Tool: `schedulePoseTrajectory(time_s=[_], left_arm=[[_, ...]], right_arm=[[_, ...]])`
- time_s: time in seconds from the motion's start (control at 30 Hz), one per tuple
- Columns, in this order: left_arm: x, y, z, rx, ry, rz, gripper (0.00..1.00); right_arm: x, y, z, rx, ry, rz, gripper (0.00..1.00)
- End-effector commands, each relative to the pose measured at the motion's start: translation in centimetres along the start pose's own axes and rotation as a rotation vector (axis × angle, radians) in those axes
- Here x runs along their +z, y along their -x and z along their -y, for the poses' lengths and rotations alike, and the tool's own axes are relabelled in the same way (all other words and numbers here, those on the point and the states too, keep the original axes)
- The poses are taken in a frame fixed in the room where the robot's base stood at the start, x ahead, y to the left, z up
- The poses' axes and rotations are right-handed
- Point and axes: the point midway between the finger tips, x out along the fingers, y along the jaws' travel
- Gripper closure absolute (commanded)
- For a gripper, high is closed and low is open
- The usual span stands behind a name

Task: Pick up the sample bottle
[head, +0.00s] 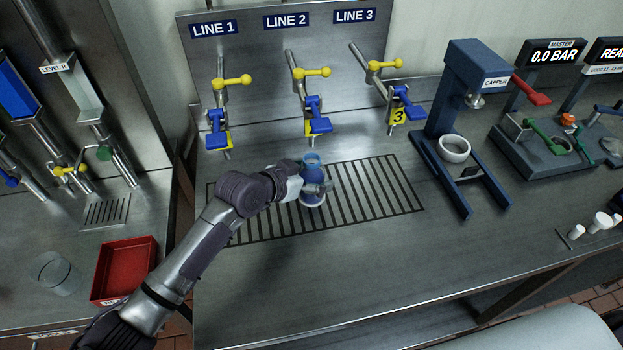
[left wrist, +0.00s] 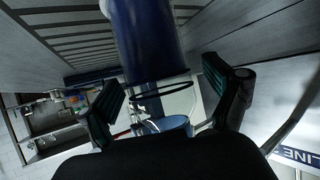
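The sample bottle (head: 313,199) is dark blue below with a clear upper part and a light blue rim. It stands upright on the slatted drain grate under the LINE 2 valve. My left gripper (head: 314,187) reaches it from the left and partly hides its middle. In the left wrist view the bottle (left wrist: 152,40) lies between the two dark fingers (left wrist: 168,100). The fingers are spread, with a gap visible on each side of the bottle, so the gripper looks open around it. My right gripper is not in view.
The LINE 2 blue lever (head: 315,115) and yellow valve handle (head: 313,71) are behind the bottle. The capper (head: 473,80) stands to the right. A red tray (head: 123,270) and a clear beaker (head: 57,273) are at left.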

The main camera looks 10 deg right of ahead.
Motion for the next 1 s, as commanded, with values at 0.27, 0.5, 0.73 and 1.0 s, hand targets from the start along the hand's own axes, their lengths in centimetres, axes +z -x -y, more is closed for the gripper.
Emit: schedulePoseTrajectory(time_s=[0.27,0.5,0.73,1.0], left_arm=[[0.0,0.0,0.0,0.0,0.001,0.001,0.56],[-0.1,0.1,0.0,0.0,0.001,-0.001,0.85],[-0.2,0.1,0.0,0.0,0.0,-0.002,0.85],[-2.4,1.2,0.0,0.0,-0.003,-0.006,0.85]], right_arm=[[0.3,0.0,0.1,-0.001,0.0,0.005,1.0],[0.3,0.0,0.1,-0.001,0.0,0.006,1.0],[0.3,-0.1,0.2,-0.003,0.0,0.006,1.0],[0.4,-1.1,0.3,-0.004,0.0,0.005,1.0]])
